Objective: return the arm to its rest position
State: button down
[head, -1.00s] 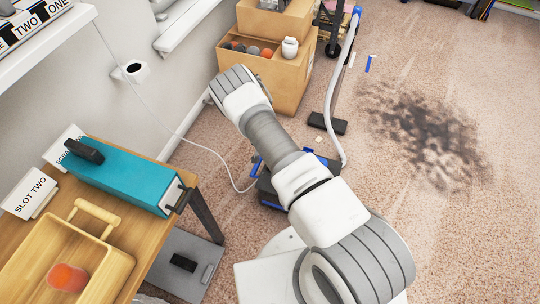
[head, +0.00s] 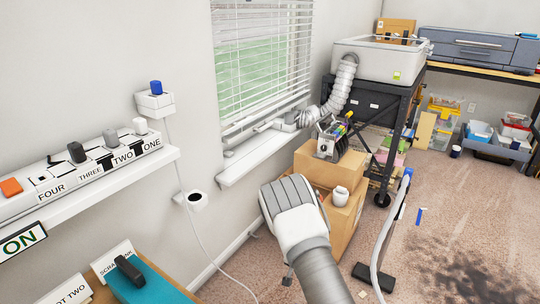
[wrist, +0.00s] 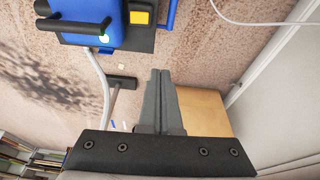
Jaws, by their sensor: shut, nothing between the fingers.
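My arm (head: 296,222) rises from the bottom of the head view, its grey and white links bent over in front of the cardboard boxes. My gripper (wrist: 158,75) shows in the wrist view with its two grey fingers together and nothing between them. It points down over the speckled floor, clear of contact as far as I can see. In the head view the fingers are mostly hidden behind the arm. A blue machine with a black handle (wrist: 95,22) lies beyond the fingertips in the wrist view.
Cardboard boxes (head: 350,222) with a white jar (head: 340,196) stand beyond my arm. A labelled shelf strip (head: 90,175) runs along the left wall, above a teal box (head: 150,288). A pale hose stand (head: 385,240) is right of my arm. Open floor lies farther right.

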jog(key=s+r+n+t+y, duration=0.1)
jog(key=s+r, duration=0.3)
jog(key=r, duration=1.3)
jog(key=s+r+n+y, duration=0.1)
jog(key=s+r, duration=0.2)
jog(key=r, duration=1.4)
jog(key=s+d+r+n+t, duration=0.1)
jog(key=s+r, duration=0.4)
jog(key=s, duration=0.4)
jog(key=s+d+r+n+p, duration=0.1)
jog(key=s+r+n, duration=0.1)
jog(key=s+r, duration=0.5)
jog(key=s+d+r+n+t, duration=0.1)
jog(key=s+d+r, duration=0.1)
jog(key=s, duration=0.9)
notch_tip(320, 180, up, 21)
jog(key=p, duration=2)
jog(key=shift+w+a+f+p, duration=0.15)
jog(key=shift+w+a+p, duration=0.15)
jog(key=shift+w, duration=0.05)
jog(key=shift+d, duration=0.1)
